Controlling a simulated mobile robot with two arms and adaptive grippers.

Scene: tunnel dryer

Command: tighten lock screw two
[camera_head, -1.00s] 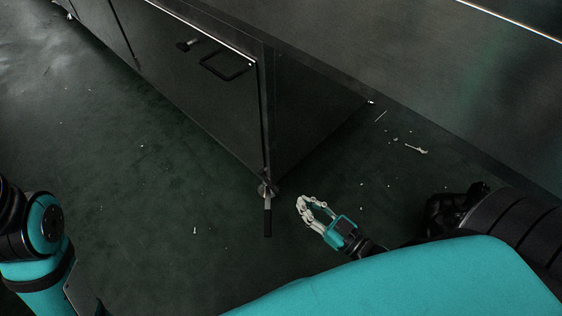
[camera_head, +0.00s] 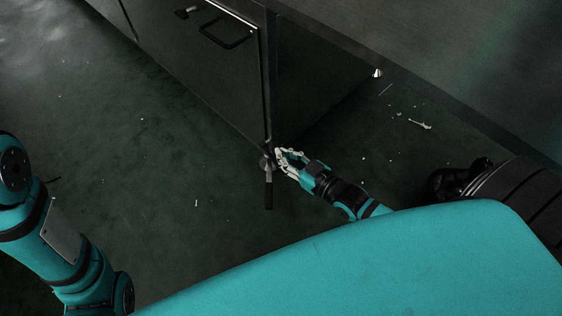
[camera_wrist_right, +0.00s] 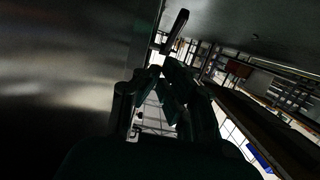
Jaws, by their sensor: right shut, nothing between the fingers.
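A lock screw (camera_head: 265,163) with a dark bar handle (camera_head: 268,196) hanging down sits at the lower corner of the dark cabinet in the head view. Nothing visible marks its number. My right gripper (camera_head: 279,155) is just right of the screw, its fingers closed and empty. I cannot tell whether the fingertips touch the screw. In the wrist view my right fingers (camera_wrist_right: 155,72) come together below a dark bar (camera_wrist_right: 176,28), which may be the handle. My left gripper is out of view; only my left arm shows.
The dark cabinet (camera_head: 205,75) has a door with a black loop handle (camera_head: 228,40) and a small knob (camera_head: 187,12). A pale tool-like piece (camera_head: 421,124) and small debris lie on the floor at the right. The floor (camera_head: 150,190) left of the screw is mostly clear.

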